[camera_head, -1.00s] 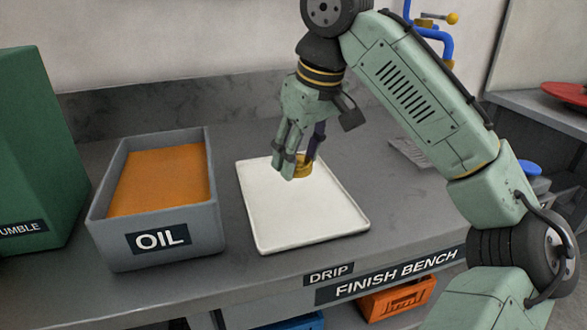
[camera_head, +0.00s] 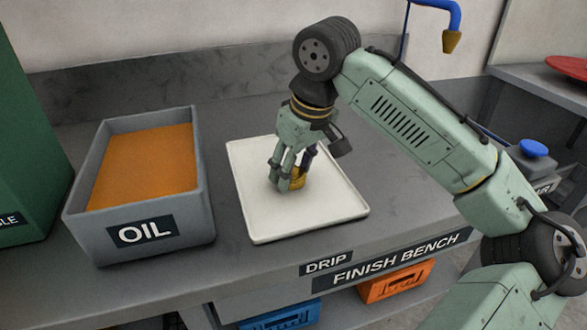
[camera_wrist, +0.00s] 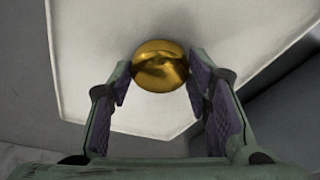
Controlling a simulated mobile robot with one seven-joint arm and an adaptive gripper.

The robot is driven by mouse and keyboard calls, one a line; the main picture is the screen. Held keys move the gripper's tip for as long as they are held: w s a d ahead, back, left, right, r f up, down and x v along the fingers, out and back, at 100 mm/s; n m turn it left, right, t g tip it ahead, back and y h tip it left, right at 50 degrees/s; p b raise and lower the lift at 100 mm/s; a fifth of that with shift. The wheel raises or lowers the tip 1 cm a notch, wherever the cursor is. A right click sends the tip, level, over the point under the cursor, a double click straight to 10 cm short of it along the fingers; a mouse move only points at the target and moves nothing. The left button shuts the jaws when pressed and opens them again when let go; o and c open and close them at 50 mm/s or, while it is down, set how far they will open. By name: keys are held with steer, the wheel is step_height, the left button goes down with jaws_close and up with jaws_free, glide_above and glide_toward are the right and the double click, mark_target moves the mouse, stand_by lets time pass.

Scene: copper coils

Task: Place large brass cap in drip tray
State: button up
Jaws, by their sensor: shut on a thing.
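The large brass cap (camera_head: 297,178) is a short gold cylinder over the middle of the white drip tray. In the wrist view its shiny round top (camera_wrist: 160,66) sits between the two finger pads. My gripper (camera_head: 289,184) is shut on it from above, and its fingers partly hide it in the head view. The drip tray (camera_head: 275,222) lies flat on the bench above the DRIP label, and its pale surface also shows in the wrist view (camera_wrist: 85,55). The cap is at or just above the tray floor; I cannot tell whether it touches.
The grey OIL bin (camera_head: 150,240) with orange liquid stands left of the tray. A green TUMBLE machine (camera_head: 25,160) is at the far left. A blue-topped item (camera_head: 533,150) is at the right. Orange (camera_head: 395,281) and blue (camera_head: 285,318) crates sit below the bench.

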steer(key=shift+f, duration=0.2)
steer(key=shift+f, duration=0.1)
steer(key=o, duration=1.2)
steer(key=v, duration=1.2)
